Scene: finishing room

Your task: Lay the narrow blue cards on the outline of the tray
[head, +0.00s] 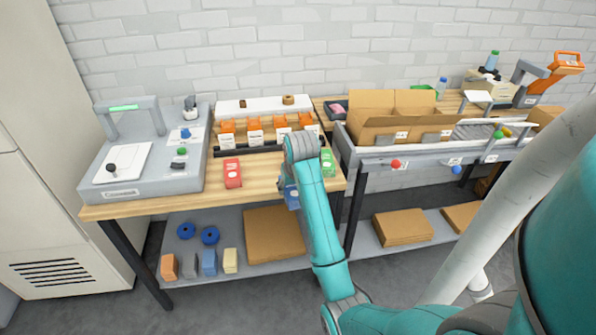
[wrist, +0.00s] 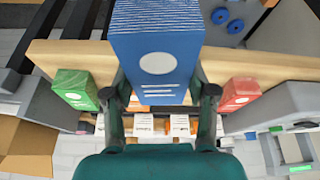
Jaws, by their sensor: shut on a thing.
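My gripper (wrist: 158,94) is shut on a blue card pack (wrist: 157,50), with one finger on each side of it in the wrist view. The pack has a white disc, white lines and a layered striped edge. In the head view the blue pack (head: 291,197) shows only in part beside my arm, near the table's front edge; my arm hides the rest. A red pack (head: 232,172) stands on the wooden table (head: 262,180) to the left, and a green pack (head: 328,163) to the right. I cannot make out a tray outline.
Several orange-topped white boxes (head: 255,132) stand in a row at the back behind a dark rail (head: 262,149). A grey machine (head: 140,190) fills the table's left end. A cardboard box (head: 385,115) sits in the grey bench at right. Bare wood lies between red pack and arm.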

